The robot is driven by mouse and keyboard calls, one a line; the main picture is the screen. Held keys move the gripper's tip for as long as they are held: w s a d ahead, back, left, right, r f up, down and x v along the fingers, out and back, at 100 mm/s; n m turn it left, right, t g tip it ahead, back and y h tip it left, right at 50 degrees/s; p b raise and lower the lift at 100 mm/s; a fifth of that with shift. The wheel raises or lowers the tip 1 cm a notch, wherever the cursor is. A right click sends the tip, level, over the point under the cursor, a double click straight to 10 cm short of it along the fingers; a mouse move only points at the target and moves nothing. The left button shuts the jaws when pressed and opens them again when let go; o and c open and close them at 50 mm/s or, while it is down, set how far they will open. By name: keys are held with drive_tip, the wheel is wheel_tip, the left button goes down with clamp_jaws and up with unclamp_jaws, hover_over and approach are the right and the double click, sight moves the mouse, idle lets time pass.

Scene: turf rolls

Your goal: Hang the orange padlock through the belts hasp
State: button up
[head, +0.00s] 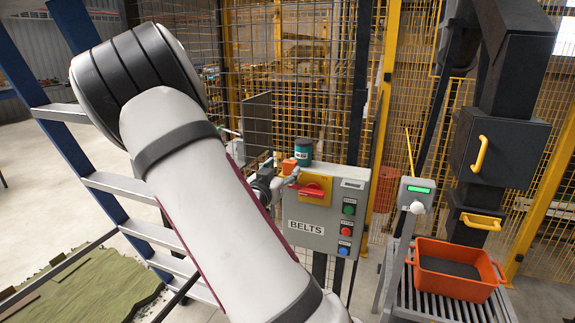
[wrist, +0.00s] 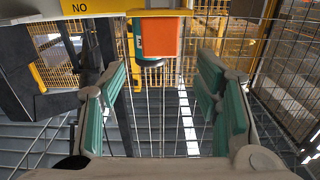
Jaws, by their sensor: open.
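The orange padlock (head: 288,166) stands on top of the grey BELTS box (head: 304,244), at its left end. In the wrist view the padlock (wrist: 166,37) is a plain orange block at top centre, ahead of the fingers; its shackle cannot be made out. My gripper (head: 284,178) is by the box's upper left corner. In the wrist view my gripper (wrist: 163,80) is open, its green-padded fingers apart with nothing between them. A red switch handle (head: 312,189) sits on a yellow plate on the box front. The hasp hole is not clear.
A teal can (head: 303,151) stands close beside the padlock on the box top. Wire fencing (head: 335,100) rises behind the box. Right of it are a grey post-mounted panel (head: 415,193) and an orange bin (head: 455,291) on rollers.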

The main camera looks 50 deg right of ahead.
drive_tip(key=shift+v, duration=2.7)
drive_tip(key=w+a+f+n+t+y, duration=0.2)
drive_tip(key=w+a+y, duration=0.2)
drive_tip(key=a+y, duration=0.45)
drive_tip(key=s+a+r+n+y, duration=0.2)
drive_tip(key=a+r+y, duration=0.1)
drive_tip(key=a, duration=0.4)
drive_tip(key=s+a+r+n+y, duration=0.1)
drive_tip(key=a+r+n+y, duration=0.1)
drive_tip(key=a+y, duration=0.35)
drive_tip(key=s+a+r+n, duration=0.4)
drive_tip(key=s+a, duration=0.4)
drive_tip(key=s, duration=0.1)
drive_tip(key=s+a+n+g, duration=0.1)
drive_tip(key=s+n+g, duration=0.2)
drive_tip(key=s, duration=1.1)
drive_tip(key=shift+r+n, duration=0.25)
drive_tip(key=shift+n, duration=0.05)
